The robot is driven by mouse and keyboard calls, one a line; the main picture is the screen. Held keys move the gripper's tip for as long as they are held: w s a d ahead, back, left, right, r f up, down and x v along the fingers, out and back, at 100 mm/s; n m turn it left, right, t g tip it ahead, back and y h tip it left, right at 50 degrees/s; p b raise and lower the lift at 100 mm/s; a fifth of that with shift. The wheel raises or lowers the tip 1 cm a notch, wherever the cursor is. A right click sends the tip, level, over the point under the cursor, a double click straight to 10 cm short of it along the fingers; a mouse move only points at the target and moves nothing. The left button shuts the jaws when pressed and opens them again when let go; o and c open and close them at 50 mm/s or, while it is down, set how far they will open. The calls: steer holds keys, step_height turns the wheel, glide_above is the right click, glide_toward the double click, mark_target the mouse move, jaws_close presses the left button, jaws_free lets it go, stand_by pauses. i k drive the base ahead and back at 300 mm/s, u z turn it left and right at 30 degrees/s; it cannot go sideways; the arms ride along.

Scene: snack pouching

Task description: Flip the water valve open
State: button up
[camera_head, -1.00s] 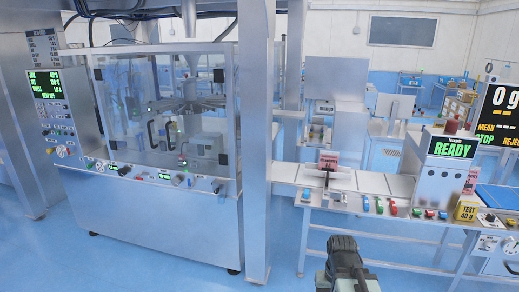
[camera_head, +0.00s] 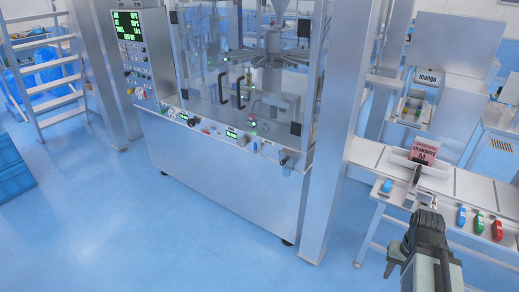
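The pouching machine (camera_head: 225,185) stands in the middle of the view, with a row of small controls along its front ledge. Among these are a dark knob (camera_head: 191,122), a second dark knob (camera_head: 244,140) and a dark handle-like fitting (camera_head: 285,158) near the right end. I cannot tell which of these, if any, is the water valve; they are too small to read. My gripper (camera_head: 424,222) is at the lower right, in front of the conveyor bench and well apart from the machine. It is seen from behind, so its fingers are not clear.
A metal post (camera_head: 340,130) stands between the machine and the conveyor bench (camera_head: 460,190). A pink pouch (camera_head: 424,151) stands on the bench, with coloured switches along its front. A control panel (camera_head: 130,45) and a ladder (camera_head: 50,65) are at the left. Blue floor in front is clear.

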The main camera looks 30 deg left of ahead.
mark_target(256, 150)
steer(key=z, duration=2.1)
steer(key=k, duration=1)
steer(key=u, duration=3.45)
steer(key=i, duration=1.55)
steer(key=u, duration=0.85)
steer(key=i, duration=1.15)
steer(key=z, duration=0.15)
